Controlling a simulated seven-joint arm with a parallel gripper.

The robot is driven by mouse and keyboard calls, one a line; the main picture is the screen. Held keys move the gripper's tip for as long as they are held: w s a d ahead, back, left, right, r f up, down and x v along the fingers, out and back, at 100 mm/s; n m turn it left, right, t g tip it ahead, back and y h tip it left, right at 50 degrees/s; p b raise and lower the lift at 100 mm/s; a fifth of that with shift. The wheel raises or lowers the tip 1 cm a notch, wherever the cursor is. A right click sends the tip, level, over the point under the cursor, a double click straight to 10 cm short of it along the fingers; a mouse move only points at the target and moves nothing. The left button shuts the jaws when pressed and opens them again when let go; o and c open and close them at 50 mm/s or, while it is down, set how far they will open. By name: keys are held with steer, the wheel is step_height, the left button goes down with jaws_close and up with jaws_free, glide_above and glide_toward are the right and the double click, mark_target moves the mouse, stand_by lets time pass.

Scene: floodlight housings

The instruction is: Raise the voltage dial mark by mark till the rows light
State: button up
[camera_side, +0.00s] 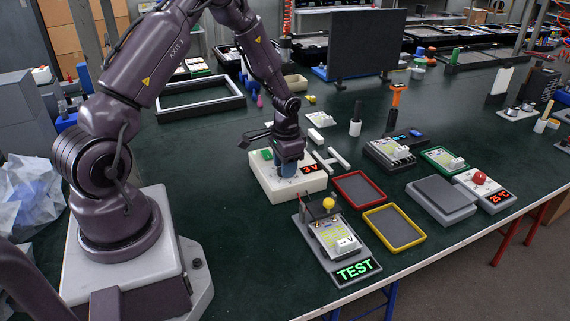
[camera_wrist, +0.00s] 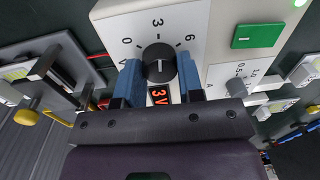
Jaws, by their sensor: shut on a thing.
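The white supply box (camera_side: 258,182) stands on the dark green bench and shows 3 V on its red display (camera_side: 309,168). In the wrist view its black voltage dial (camera_wrist: 159,62) sits among the marks 0, 3 and 6, with its white line near the 3. My gripper (camera_wrist: 160,72) is shut on the dial, one blue finger on each side. In the side view my gripper (camera_side: 288,168) points down and hides the dial. The lamp board (camera_side: 338,236) lies in the test stand (camera_side: 308,238) beside a green TEST sign (camera_side: 354,270). Its yellowish rows are too small to judge as lit.
A red-rimmed tray (camera_side: 359,175) and a yellow-rimmed tray (camera_side: 417,238) lie right of the stand. A grey plate unit (camera_side: 440,195) and a 25 °C unit (camera_side: 483,190) stand farther right. A green button (camera_wrist: 257,36) is on the box. Small white parts (camera_side: 327,160) lie close by.

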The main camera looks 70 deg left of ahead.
stand_by(0.4)
steer(key=o, duration=0.9)
steer(key=r, duration=1.3)
steer(key=shift+d, duration=0.35)
steer(key=s+d+r+t, duration=0.2)
steer(key=s+d+r, duration=0.3)
steer(key=d, duration=0.1)
steer(key=s+d+r+t, duration=0.1)
steer(key=s+d+r, duration=0.4)
steer(key=s+r, duration=0.1)
steer(key=s+d+r+t, duration=0.2)
steer(key=s+d+r, duration=0.3)
steer(key=d, duration=0.1)
steer(key=shift+s+d+r+t+h, duration=0.2)
steer(key=shift+d+r+t+h, duration=0.1)
steer(key=shift+d, duration=0.05)
